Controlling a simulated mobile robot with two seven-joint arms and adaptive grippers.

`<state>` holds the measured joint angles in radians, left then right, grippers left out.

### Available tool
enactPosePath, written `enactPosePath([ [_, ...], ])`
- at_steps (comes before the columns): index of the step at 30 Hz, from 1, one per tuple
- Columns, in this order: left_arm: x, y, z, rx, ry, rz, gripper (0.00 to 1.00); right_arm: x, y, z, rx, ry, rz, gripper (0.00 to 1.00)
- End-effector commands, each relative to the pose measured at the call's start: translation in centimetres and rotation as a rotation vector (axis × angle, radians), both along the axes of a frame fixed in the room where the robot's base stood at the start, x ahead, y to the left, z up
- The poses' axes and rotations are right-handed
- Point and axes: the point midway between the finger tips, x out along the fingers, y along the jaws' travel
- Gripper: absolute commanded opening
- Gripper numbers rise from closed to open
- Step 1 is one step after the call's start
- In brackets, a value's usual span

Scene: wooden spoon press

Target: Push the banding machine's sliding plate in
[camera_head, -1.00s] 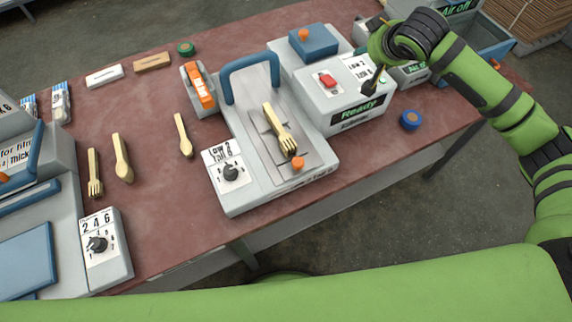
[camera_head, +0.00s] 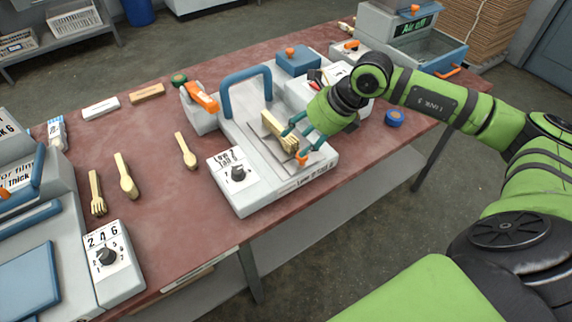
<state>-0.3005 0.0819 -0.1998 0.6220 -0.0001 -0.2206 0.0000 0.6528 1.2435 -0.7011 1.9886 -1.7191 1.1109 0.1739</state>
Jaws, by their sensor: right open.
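The banding machine (camera_head: 240,203) is a pale grey unit with a blue arch handle and a dial panel, in the middle of the table. Its sliding plate (camera_head: 259,128) is a grey plate on top, with an orange knob (camera_head: 302,158) at its near end. A stack of wooden forks (camera_head: 279,134) lies on the plate. My right gripper (camera_head: 298,138) reaches in from the right with its teal fingers open, just over the near part of the plate, close to the fork stack and the knob. Contact cannot be told. My left gripper is not in view.
Loose wooden utensils (camera_head: 187,152) lie left of the machine. An orange tape dispenser (camera_head: 201,98) stands at its left rear. Another grey machine with a dial (camera_head: 107,257) fills the left front. A blue roll (camera_head: 394,118) lies to the right. The table's near edge is clear.

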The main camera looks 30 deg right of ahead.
Motion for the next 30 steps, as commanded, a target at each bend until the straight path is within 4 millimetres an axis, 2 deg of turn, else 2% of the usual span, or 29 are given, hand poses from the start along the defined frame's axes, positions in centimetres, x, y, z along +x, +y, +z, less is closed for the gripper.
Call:
enactPosePath([
  [1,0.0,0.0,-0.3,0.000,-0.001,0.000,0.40,-0.4,-1.8,-0.9,-0.085,0.011,0.005,0.54],
  [3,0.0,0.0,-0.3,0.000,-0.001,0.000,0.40,-0.8,-3.5,-1.4,-0.170,0.023,0.011,0.54],
  [6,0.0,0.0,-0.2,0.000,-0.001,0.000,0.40,-0.9,-4.6,-1.9,-0.224,0.032,0.013,0.54],
  [21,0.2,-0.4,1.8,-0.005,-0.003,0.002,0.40,1.3,-3.5,-7.7,-0.224,0.034,0.011,0.54],
  [30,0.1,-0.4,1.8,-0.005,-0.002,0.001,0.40,1.4,-3.4,-8.3,-0.224,0.033,0.013,0.54],
])
